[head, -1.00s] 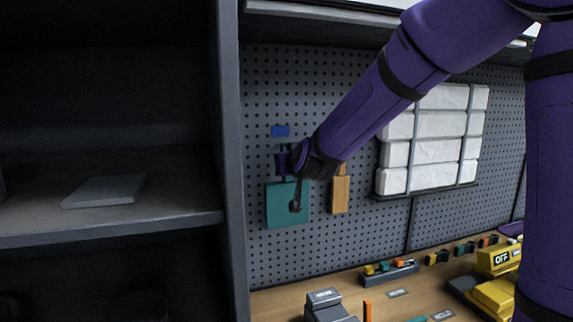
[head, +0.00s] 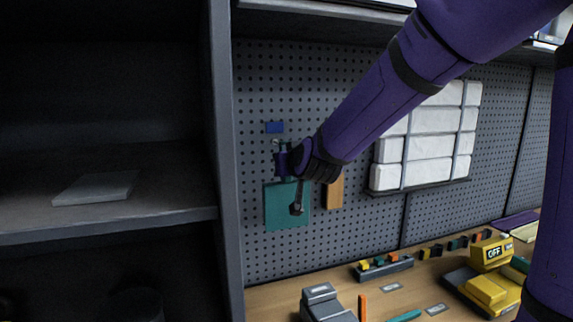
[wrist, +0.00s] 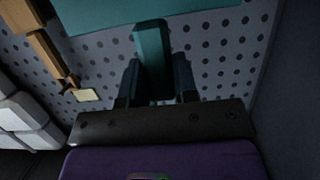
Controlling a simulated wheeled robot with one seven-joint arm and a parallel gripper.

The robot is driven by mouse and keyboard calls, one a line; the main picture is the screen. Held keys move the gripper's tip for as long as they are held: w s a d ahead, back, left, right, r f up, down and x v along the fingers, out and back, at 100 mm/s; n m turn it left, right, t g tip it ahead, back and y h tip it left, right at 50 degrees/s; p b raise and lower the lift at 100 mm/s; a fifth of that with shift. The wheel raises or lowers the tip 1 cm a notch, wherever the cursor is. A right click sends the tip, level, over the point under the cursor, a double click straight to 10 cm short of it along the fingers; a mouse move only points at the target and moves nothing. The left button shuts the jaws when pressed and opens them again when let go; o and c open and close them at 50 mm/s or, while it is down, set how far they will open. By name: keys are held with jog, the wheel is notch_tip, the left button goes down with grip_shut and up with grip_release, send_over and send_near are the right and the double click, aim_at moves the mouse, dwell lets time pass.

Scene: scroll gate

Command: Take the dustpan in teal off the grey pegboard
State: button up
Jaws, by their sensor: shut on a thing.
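The teal dustpan (head: 287,212) hangs pan-down in front of the grey pegboard (head: 290,255), below a small blue label. My gripper (head: 284,162) is at its upper end, shut on the handle. In the wrist view, the teal handle (wrist: 152,62) stands between the two dark fingers of my gripper (wrist: 156,82), and the flat teal pan shows at the top edge. The pan appears close to the board; I cannot tell the exact gap. The handle's top and its peg are mostly hidden by my gripper.
A blue label (head: 274,127) is above. An orange tool (head: 335,192) hangs close on the right, then white bundles (head: 430,140) on a rack. A dark shelf unit (head: 222,180) stands left. The workbench (head: 390,300) below holds several items, including a yellow device (head: 490,285).

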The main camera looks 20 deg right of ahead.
jog(key=s, duration=0.8)
dwell(0.6)
